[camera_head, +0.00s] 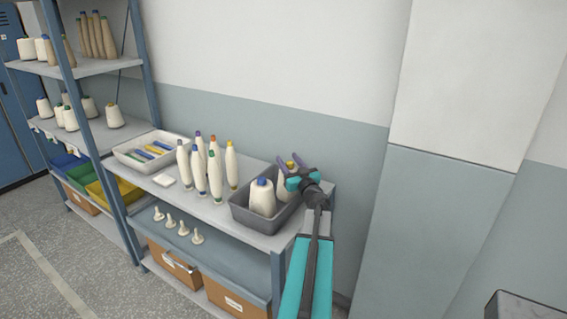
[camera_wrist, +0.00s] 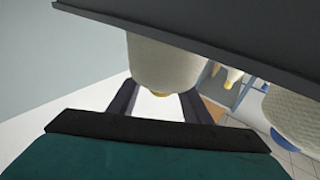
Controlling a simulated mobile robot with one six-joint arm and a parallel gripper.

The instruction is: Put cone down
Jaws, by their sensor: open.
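A cream cone with a yellow tip (camera_wrist: 165,62) stands in the grey tray (camera_head: 240,216), at its back right. Its tip shows between my gripper's fingers in the head view (camera_head: 290,164). My gripper (camera_head: 291,163) is open around the top of this cone, and in the wrist view its fingers (camera_wrist: 160,103) lie on either side of the yellow tip. I cannot tell whether a finger touches it. The cone's lower part is hidden by the tray wall. A second cream cone with a blue tip (camera_head: 262,198) stands in the tray at the front left.
Several slim bobbins (camera_head: 214,172) with coloured tips stand left of the tray on the shelf top (camera_head: 196,203). A white tray (camera_head: 128,158) of coloured pieces lies further left. A shelf rack (camera_head: 143,62) with more cones stands at the left. The wall is close behind.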

